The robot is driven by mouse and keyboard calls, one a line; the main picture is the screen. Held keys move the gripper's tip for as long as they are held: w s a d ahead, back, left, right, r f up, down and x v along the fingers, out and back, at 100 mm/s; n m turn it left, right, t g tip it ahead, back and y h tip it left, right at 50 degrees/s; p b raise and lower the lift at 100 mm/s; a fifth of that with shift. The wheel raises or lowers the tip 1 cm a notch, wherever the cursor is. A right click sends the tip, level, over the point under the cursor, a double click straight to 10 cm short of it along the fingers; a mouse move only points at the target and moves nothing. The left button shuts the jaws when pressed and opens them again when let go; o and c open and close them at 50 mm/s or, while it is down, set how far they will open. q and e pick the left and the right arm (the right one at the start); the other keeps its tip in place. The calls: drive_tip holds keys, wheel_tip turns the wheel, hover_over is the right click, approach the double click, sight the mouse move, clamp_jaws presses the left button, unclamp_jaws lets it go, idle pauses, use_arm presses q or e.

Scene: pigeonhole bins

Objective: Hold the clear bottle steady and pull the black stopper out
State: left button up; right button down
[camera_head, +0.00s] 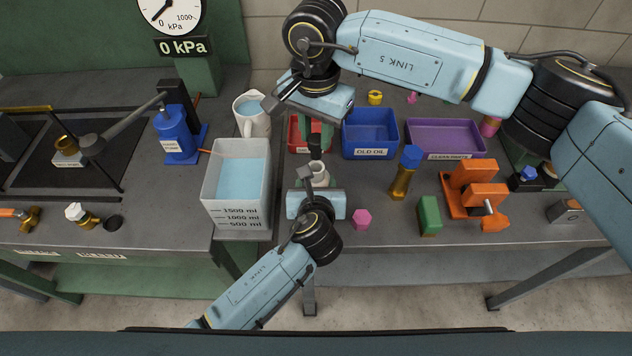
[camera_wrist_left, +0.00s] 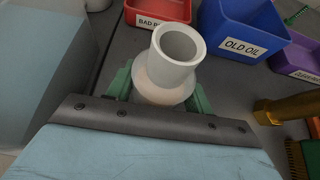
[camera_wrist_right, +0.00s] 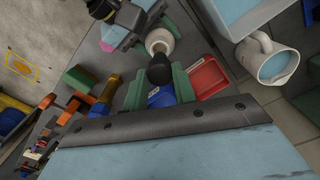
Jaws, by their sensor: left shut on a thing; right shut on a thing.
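The clear bottle (camera_wrist_left: 178,48) looks pale and whitish, with an open, empty mouth in the left wrist view. It stands upright between the green fingers of my left gripper (camera_wrist_left: 158,88), which is shut on it. Its neck also shows in the head view (camera_head: 317,170) and the right wrist view (camera_wrist_right: 160,40). The black stopper (camera_wrist_right: 160,72) is between the green fingers of my right gripper (camera_wrist_right: 159,84), which is shut on it. In the head view the stopper (camera_head: 316,146) is above the bottle's mouth, apart from it. The bottle's lower body is hidden by my left gripper.
A water tank (camera_head: 237,200) and a white jug (camera_head: 252,112) stand left of the bottle. Red (camera_head: 297,132), blue (camera_head: 370,140) and purple (camera_head: 445,137) bins are behind and right. A pink hexagonal piece (camera_head: 362,219), a blue-topped brass part (camera_head: 403,175) and an orange vise (camera_head: 474,192) are to the right.

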use_arm(q)
drive_tip(key=o, duration=1.2)
drive_tip(key=v, duration=1.2)
